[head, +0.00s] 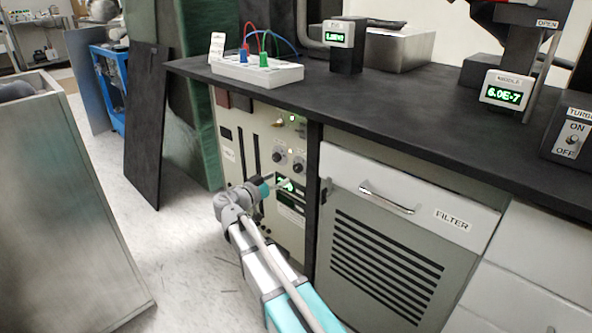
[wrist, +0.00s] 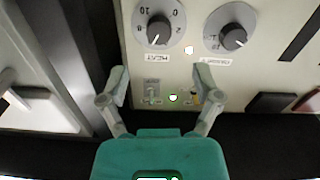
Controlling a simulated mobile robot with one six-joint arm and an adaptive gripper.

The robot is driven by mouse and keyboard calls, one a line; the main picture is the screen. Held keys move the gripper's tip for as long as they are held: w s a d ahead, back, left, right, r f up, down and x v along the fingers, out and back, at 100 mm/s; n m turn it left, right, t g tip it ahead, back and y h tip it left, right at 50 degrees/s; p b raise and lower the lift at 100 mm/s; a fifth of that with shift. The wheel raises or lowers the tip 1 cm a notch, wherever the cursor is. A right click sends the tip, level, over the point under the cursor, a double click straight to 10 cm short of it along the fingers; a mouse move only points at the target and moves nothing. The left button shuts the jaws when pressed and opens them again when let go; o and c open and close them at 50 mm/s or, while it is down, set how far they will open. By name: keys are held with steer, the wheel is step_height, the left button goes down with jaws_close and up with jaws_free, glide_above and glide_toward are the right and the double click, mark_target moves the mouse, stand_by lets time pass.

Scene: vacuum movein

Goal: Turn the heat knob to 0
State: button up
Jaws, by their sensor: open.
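The heat knob (wrist: 158,29) is a dark round knob on a pale numbered dial at the top of the wrist view, with an upside-down HEAT label (wrist: 152,56) below it. Its white pointer mark is on the lower side in that view, away from the 0 at upper right. In the head view the heat knob (head: 299,165) is the right one of two on the front panel. My gripper (wrist: 161,86) is open and empty, its fingertips apart from the knob and below it in the wrist picture. In the head view my gripper (head: 286,184) is in front of the panel.
A second, similar knob (wrist: 232,37) is beside the heat knob. A toggle switch (wrist: 152,92) and green light (wrist: 173,98) show between my fingers. The filter cabinet (head: 400,220) stands right of the panel, under the black countertop (head: 420,110).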

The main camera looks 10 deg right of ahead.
mark_target(295, 168)
steer(key=shift+x, duration=3.9)
steer(key=c, duration=1)
steer(key=shift+d, duration=0.2)
jaws_close()
steer(key=shift+a, duration=0.15)
